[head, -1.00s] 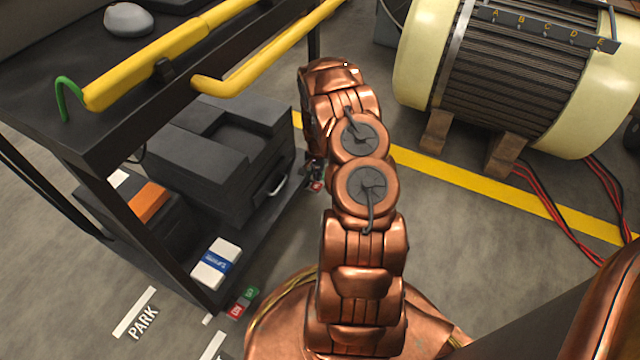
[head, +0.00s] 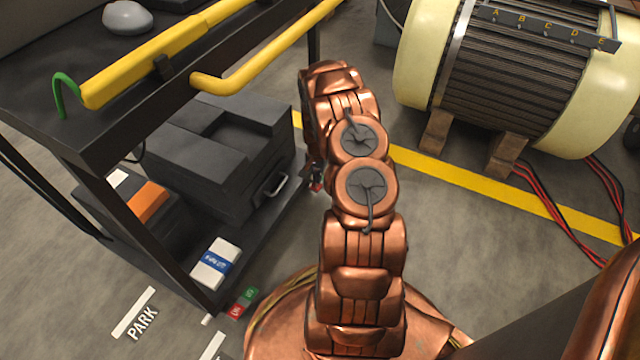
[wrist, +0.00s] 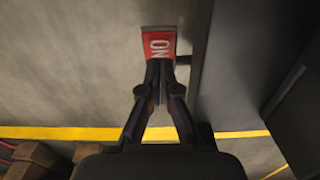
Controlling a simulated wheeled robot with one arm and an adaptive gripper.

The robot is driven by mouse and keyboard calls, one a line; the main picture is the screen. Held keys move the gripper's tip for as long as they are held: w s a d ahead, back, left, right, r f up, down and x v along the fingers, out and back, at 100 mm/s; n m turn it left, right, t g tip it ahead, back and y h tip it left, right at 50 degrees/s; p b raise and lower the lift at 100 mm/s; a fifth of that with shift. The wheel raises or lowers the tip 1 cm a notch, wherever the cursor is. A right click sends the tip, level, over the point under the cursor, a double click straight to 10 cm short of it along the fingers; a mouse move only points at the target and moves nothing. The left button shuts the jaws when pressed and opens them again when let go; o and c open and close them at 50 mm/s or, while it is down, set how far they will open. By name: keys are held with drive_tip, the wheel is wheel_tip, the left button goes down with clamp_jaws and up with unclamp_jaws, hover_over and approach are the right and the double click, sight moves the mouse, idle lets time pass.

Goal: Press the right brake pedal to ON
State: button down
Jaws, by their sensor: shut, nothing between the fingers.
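The right brake pedal shows in the wrist view as a red plate (wrist: 160,42) with white letters reading ON, upside down or sideways in the picture. In the head view only a small red bit of it (head: 317,188) shows beside the cart's lower shelf, partly hidden by my gripper and arm. My gripper (wrist: 156,70) is shut and empty, with its fingertips at the plate's near edge in the wrist view. I cannot tell whether they touch it. In the head view my gripper (head: 313,174) is small and dark.
The black cart (head: 95,145) stands at left with yellow bars on top and a dark case (head: 215,150) on its lower shelf. Another pedal, green and red (head: 243,302), sits at its near corner. A cream motor (head: 520,75) rests at right.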

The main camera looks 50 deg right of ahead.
sight(318, 185)
drive_tip(key=shift+f+b, duration=0.6)
drive_tip(key=shift+f, duration=0.9)
idle(0.9)
drive_tip(key=shift+r+p, duration=1.35)
drive_tip(key=shift+r, duration=2.2)
